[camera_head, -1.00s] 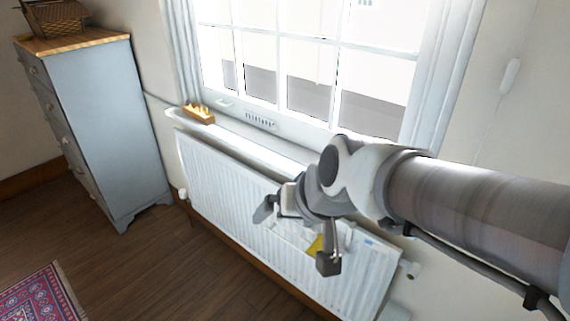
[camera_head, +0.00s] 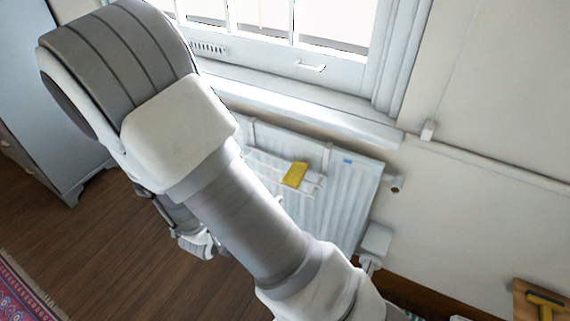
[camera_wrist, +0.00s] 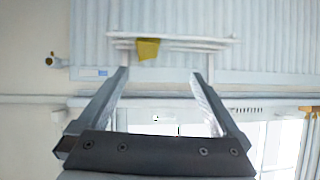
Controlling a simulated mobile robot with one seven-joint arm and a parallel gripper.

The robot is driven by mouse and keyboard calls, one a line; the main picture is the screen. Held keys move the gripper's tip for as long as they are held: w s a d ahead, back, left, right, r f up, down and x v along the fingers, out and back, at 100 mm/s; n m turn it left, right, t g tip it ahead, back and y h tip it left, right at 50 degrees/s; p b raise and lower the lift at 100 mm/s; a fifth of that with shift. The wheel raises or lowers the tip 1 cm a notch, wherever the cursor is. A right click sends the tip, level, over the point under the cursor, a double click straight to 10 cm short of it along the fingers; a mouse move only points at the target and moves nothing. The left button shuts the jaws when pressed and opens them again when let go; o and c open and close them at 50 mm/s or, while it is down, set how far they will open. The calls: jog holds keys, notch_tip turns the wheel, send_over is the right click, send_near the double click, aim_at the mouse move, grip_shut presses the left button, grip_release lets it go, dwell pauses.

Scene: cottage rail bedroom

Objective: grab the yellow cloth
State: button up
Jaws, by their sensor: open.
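The yellow cloth (camera_head: 295,174) hangs over a white rail rack (camera_head: 262,162) hooked on the front of the radiator (camera_head: 345,208). In the wrist view the cloth (camera_wrist: 147,49) is draped on the rack's bars, beyond my fingertips and roughly between their lines. My gripper (camera_wrist: 160,76) is open with nothing between its fingers, apart from the cloth. In the head view my arm crosses the picture and hides the left part of the radiator; the gripper's fingers are not clearly visible there.
The window sill (camera_head: 300,112) juts out above the radiator. A blue-grey dresser (camera_head: 50,130) stands at the left. A wooden surface with a yellow-handled item (camera_head: 543,302) is at the lower right. The wooden floor (camera_head: 130,250) is open at the lower left.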

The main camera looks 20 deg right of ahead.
jog(key=s+d+h, duration=0.1)
jog(key=h, duration=0.1)
jog(key=b, duration=0.4)
send_near(295, 172)
jog(key=x, duration=0.5)
jog(key=shift+s+f, duration=0.2)
jog(key=shift+f, duration=0.1)
jog(key=shift+b+x, duration=0.95)
jog(key=shift+x, duration=1.95)
jog(key=shift+w+a+r, duration=0.1)
jog(key=shift+r, duration=0.2)
jog(key=c, duration=1.4)
